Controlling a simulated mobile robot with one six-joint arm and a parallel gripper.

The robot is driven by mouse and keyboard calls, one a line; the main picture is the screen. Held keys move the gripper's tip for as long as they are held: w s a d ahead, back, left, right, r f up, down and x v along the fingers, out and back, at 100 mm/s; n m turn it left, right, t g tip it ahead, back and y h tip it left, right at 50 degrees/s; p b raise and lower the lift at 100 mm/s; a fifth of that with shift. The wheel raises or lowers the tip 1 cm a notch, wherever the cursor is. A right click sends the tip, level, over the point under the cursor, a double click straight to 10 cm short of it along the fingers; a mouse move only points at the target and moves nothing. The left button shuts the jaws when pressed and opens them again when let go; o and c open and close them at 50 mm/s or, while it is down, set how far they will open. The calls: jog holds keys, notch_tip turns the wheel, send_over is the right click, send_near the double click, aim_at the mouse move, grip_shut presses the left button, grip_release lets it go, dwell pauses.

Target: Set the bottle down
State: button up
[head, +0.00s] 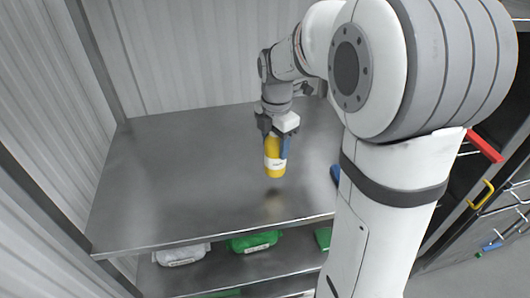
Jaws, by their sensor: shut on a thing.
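A yellow bottle (275,163) with a white label shows in the head view, upright above the metal table (170,170). My gripper (275,138) points down and is shut on the bottle's upper part. A dark shadow lies on the table below the bottle, and a gap seems to separate the bottle's base from the surface. The bottle's top is hidden by my gripper.
The table is clear to the left of the bottle. A blue object (335,174) is partly hidden behind my arm. White (182,254) and green (253,241) packages lie on the shelf below. Corrugated walls stand behind and at the left. Tools with red and yellow handles (482,194) hang at the right.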

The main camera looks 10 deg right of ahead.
aim_at(275, 157)
jog(key=shift+f, duration=2.35)
jog(key=shift+f, duration=0.2)
jog(key=o, duration=1.2)
